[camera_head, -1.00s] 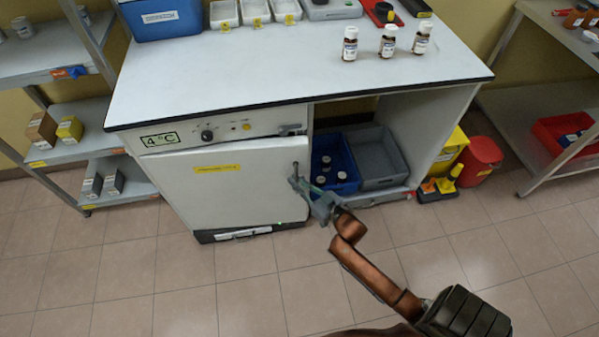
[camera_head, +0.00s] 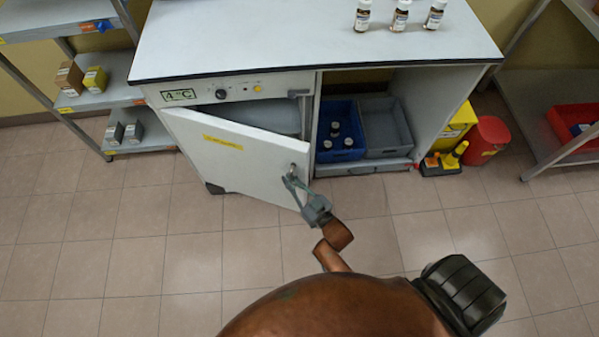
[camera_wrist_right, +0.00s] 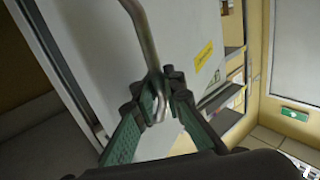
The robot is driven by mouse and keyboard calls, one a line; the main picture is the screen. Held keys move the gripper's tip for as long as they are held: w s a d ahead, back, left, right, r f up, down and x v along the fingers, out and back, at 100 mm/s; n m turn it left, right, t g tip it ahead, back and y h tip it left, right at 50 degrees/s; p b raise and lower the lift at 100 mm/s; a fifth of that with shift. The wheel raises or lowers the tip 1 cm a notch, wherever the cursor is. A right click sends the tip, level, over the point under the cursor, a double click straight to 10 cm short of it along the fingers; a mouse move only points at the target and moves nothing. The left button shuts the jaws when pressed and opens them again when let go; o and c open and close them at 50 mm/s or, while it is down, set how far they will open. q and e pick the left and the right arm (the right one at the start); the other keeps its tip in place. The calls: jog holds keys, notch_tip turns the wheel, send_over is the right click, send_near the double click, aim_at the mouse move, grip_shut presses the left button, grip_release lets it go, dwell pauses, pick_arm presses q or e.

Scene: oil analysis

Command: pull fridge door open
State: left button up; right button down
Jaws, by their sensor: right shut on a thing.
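The fridge door (camera_head: 235,155) is white with a yellow label and stands partly open, swung out from the cabinet, with its hinge side at the left. A dark gap shows behind its top edge. My right gripper (camera_head: 292,183) is at the door's right edge, shut on the door handle. In the right wrist view the handle (camera_wrist_right: 143,35) is a bent metal bar, and the fingers of the right gripper (camera_wrist_right: 158,98) close around its lower part. The door (camera_wrist_right: 170,40) also shows behind it there. My left gripper is not in view.
The worktop (camera_head: 300,40) above the fridge holds several brown bottles (camera_head: 400,15). Right of the fridge, a blue crate (camera_head: 340,152) and a grey crate (camera_head: 385,130) sit in an open bay. The tiled floor (camera_head: 130,250) in front of the door is clear.

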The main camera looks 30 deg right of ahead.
jog(key=shift+s+d+f, duration=0.1)
jog(key=shift+d+f, duration=0.1)
jog(key=shift+f, duration=0.05)
jog(key=c, duration=2.3)
grip_release()
jog(key=shift+r, duration=0.1)
jog(key=shift+a+r, duration=0.1)
jog(key=s+d, duration=0.1)
jog(key=s, duration=1.1)
jog(key=shift+d, duration=0.2)
jog(key=shift+w, duration=0.1)
